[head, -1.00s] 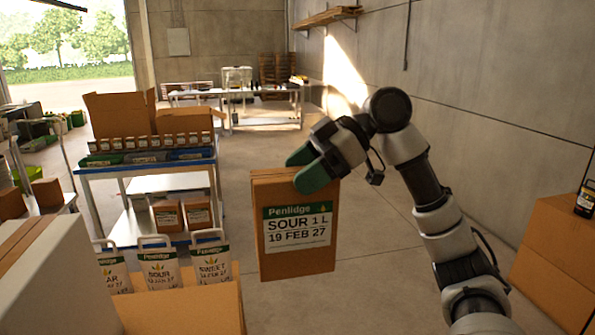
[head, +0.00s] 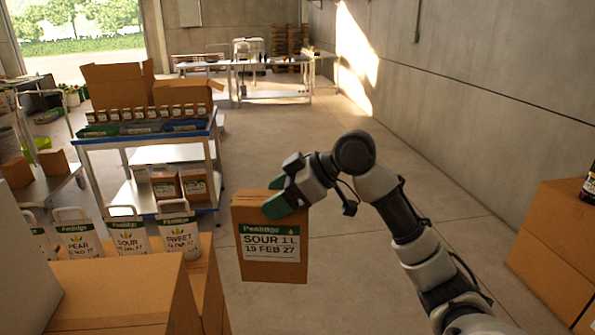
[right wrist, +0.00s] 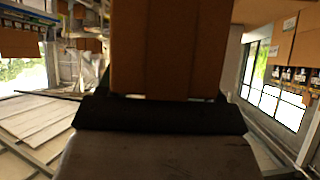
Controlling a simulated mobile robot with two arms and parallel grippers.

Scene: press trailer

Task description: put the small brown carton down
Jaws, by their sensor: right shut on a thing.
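The small brown carton (head: 270,238) has a green and white label reading "Penlidge SOUR 1 L 19 FEB 27". My right gripper (head: 277,203), with green fingers, is shut on its top part and holds it upright in the air. In the head view it hangs over the floor, just right of the large cartons. In the right wrist view, the brown carton (right wrist: 165,50) fills the upper middle, above the dark gripper edge; the fingertips are hidden there. My left gripper does not show.
Large brown cartons (head: 120,290) stand at the lower left, with several labelled white pouches (head: 181,235) behind them. A trolley (head: 150,140) with trays and small cartons is farther back. Stacked cartons (head: 555,245) stand at the right by the wall.

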